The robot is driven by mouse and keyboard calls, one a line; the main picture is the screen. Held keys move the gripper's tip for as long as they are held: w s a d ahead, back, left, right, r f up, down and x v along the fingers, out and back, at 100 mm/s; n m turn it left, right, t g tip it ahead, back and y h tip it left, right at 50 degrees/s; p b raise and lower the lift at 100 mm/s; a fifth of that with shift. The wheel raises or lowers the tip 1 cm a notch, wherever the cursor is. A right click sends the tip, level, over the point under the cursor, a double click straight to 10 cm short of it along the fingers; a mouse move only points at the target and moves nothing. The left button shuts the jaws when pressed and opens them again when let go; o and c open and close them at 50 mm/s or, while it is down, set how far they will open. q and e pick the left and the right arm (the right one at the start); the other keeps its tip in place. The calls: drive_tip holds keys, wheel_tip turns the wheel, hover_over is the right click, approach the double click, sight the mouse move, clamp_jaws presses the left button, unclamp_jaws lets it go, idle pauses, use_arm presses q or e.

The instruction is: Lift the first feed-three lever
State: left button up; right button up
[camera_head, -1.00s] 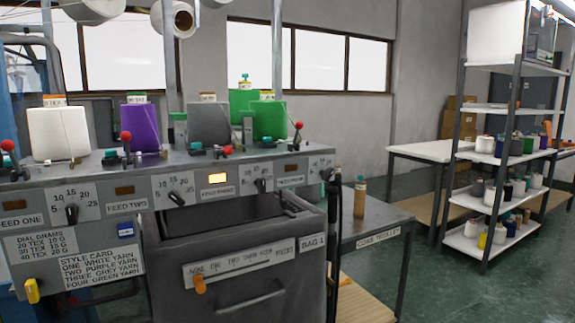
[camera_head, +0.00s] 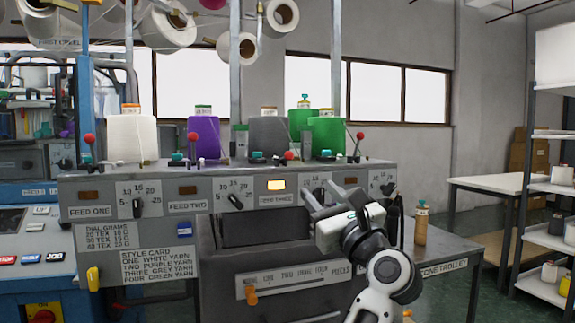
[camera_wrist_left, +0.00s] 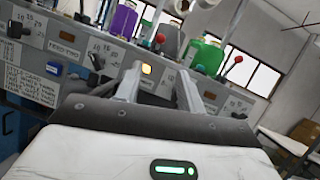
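The feed-three lever (camera_head: 288,155) has a red knob and sits low on the machine's top ledge, above the lit amber lamp (camera_head: 276,185). Its red knob also shows in the left wrist view (camera_wrist_left: 160,38), beyond the fingers. The feed-three label (camera_head: 277,198) is under the lamp. My left gripper (camera_head: 318,196) is in front of the panel, right of that label, below and apart from the lever. In the left wrist view its two fingers (camera_wrist_left: 160,80) are spread with nothing between them. My right gripper is not in view.
The feed-one lever (camera_head: 88,139), feed-two lever (camera_head: 193,137) and feed-four lever (camera_head: 360,137) stand upright. White, purple, grey and green yarn cones stand behind the ledge. The cone trolley (camera_head: 470,245) is at the right with a small bottle-like object (camera_head: 421,225).

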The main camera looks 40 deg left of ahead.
sight(287, 157)
use_arm(q)
drive_tip(key=p+x, duration=0.3)
drive_tip(key=x, duration=1.3)
drive_tip(key=shift+s, duration=0.1)
clamp_jaws()
